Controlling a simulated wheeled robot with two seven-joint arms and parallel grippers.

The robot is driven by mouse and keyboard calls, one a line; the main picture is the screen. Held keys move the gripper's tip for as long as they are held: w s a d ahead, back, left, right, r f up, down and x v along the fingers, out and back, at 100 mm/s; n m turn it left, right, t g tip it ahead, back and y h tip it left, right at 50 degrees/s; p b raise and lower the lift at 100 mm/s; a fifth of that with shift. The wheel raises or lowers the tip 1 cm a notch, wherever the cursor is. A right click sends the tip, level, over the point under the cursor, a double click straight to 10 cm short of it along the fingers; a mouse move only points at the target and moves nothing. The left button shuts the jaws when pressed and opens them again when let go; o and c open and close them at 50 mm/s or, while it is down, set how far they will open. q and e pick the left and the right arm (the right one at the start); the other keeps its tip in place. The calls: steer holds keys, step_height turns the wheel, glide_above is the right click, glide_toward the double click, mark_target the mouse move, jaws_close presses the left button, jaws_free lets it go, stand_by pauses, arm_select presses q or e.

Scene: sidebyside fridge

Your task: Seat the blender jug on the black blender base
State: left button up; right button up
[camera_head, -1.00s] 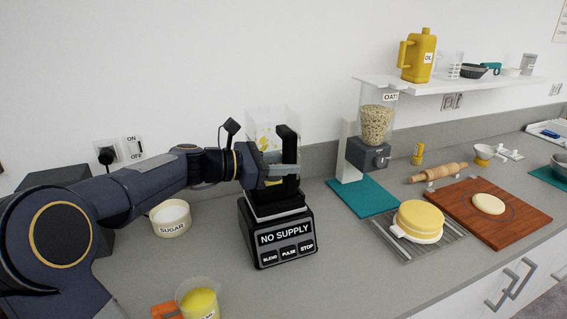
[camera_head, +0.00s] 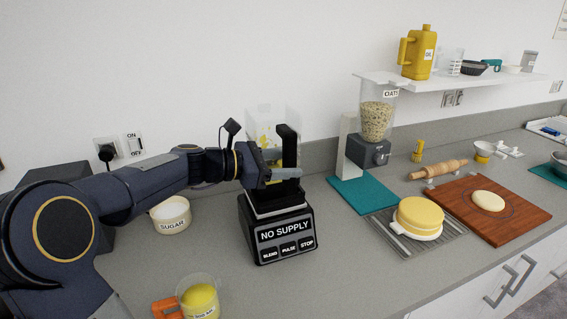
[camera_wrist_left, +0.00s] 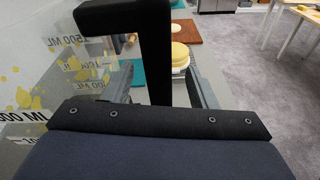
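The clear blender jug (camera_head: 262,125), with yellow splashes and a black handle (camera_head: 290,150), stands upright on the black blender base (camera_head: 285,238). The base's display reads "NO SUPPLY". My left gripper (camera_head: 283,175) is at the handle's lower part. In the left wrist view, the handle (camera_wrist_left: 155,50) stands between the two fingers of the left gripper (camera_wrist_left: 160,88), with a visible gap on each side, so it is open around the handle. The joint between jug and base is partly hidden by the gripper and handle. My right gripper is not in view.
A sugar tub (camera_head: 171,216) stands left of the base, and a measuring cup with yellow contents (camera_head: 199,298) stands in front. An oats dispenser (camera_head: 372,135), teal mat (camera_head: 362,196) and rack (camera_head: 436,242) are to the right. A wall switch (camera_head: 133,144) is behind my arm.

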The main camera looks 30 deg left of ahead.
arm_select(q)
steer(key=shift+f, duration=0.15)
steer(key=b+v, duration=0.1)
steer(key=v, duration=0.7)
steer(key=shift+d, duration=0.1)
stand_by(0.4)
steer(key=s+d+f+m+g+y, duration=0.3)
steer(key=s+d+f+m, duration=0.4)
steer(key=s+f+m, duration=0.2)
steer(key=s+d+f+m+g+y, duration=0.3)
steer(key=s+d+f+m, duration=0.4)
steer(key=s+f+m, duration=0.3)
steer(key=s+m, duration=0.4)
steer(key=m, duration=0.1)
steer(key=shift+m+g, duration=0.3)
steer(key=shift+s+f, duration=0.1)
steer(key=shift+f, duration=0.05)
